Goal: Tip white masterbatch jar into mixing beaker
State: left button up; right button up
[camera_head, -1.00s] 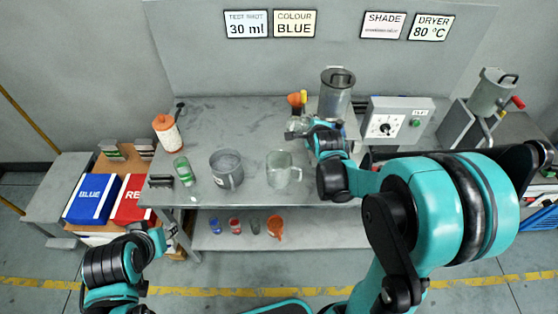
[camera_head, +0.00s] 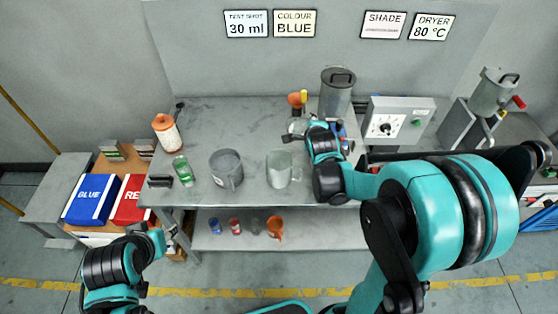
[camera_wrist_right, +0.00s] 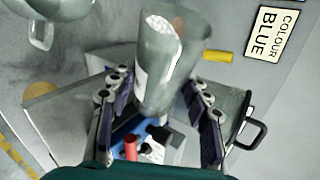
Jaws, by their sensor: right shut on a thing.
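My right gripper (camera_wrist_right: 158,112) is shut on a translucent grey jar (camera_wrist_right: 165,75) with white pellets visible at its mouth. The jar looks tilted in the right wrist view; in the head view it is small and partly hidden by my right gripper (camera_head: 308,140). A clear beaker with a handle (camera_head: 279,170) stands upright on the table, just left of and nearer than the gripper. A grey metal jug (camera_head: 226,170) stands to the left of the beaker. My left gripper (camera_head: 158,240) is low, in front of the table's left end; its finger opening is unclear.
A tall grey canister (camera_head: 336,92) and control box (camera_head: 398,120) are behind the right gripper. Small cups and an orange funnel (camera_head: 274,228) sit on the lower shelf.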

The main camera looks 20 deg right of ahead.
aim_at(301, 133)
jog(key=shift+a+f+n+h+b, duration=0.25)
jog(key=shift+a+n+h+b, duration=0.4)
jog(key=shift+a+b, duration=0.2)
dwell(1.3)
jog(key=shift+a+f+n+t+h+b, duration=0.15)
jog(key=shift+a+f+n+h+b, duration=0.15)
jog(key=shift+n+h+b, duration=0.5)
jog(key=shift+a+f+n+t+h+b, duration=0.2)
jog(key=shift+h+b, duration=0.25)
jog(key=shift+b, duration=0.6)
dwell(2.0)
dwell(0.8)
jog(key=d+r+m+y+p, duration=0.1)
jog(key=p, duration=0.2)
jog(key=shift+r+m+y+p, duration=0.3)
jog(key=shift+m+p, duration=0.05)
jog(key=shift+d+y+p, duration=0.15)
jog(key=shift+y+p, duration=0.15)
jog(key=shift+f+m, duration=0.25)
jog(key=shift+m, duration=0.05)
